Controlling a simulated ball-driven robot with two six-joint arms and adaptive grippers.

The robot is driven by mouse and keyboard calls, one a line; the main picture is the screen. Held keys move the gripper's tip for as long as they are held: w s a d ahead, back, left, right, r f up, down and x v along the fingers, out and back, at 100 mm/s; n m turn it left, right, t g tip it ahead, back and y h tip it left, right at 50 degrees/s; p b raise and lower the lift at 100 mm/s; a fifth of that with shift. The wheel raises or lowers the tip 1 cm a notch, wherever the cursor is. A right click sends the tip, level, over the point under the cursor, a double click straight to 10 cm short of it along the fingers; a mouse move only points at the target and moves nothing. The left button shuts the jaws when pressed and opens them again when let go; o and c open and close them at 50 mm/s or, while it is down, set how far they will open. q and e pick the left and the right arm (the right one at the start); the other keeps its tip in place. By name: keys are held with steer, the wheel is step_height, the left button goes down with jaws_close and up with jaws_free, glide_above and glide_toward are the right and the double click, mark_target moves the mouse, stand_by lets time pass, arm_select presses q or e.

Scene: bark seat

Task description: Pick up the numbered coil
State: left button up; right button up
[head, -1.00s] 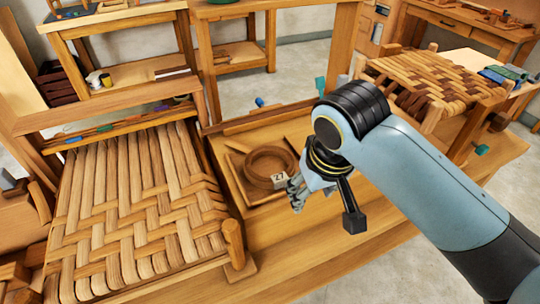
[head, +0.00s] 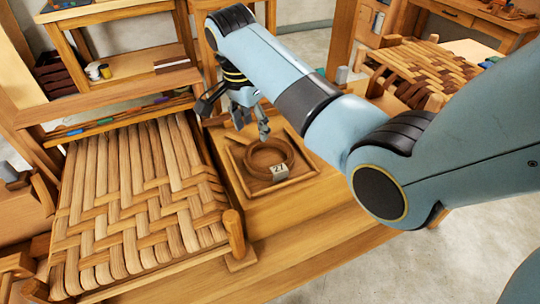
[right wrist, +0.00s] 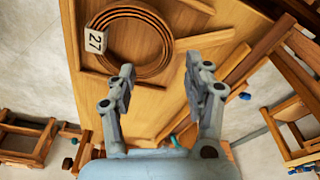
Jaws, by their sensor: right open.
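The numbered coil (head: 257,171) is a brown ring of wound strip with a white tag (head: 279,172) reading 27. It lies in a shallow wooden tray (head: 300,186), right of the woven seat. In the right wrist view the coil (right wrist: 140,75) is at the top left, with its tag (right wrist: 96,42) on its left side. My right gripper (head: 252,128) is open and empty, above the coil's far side in the head view. Its fingers (right wrist: 160,72) show apart in the right wrist view, below and right of the coil. My left gripper is out of view.
A large woven seat (head: 130,210) fills the left, with a wooden post (head: 234,235) at its near right corner. Shelves (head: 140,75) stand behind it. Another woven seat (head: 425,62) is at the back right. My right arm covers much of the right side.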

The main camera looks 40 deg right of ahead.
mark_target(255, 144)
steer(key=f, duration=0.4)
steer(key=w+d+f, duration=0.1)
steer(key=f, duration=0.1)
steer(key=shift+f, duration=0.3)
steer(key=shift+a, duration=0.1)
jaws_close()
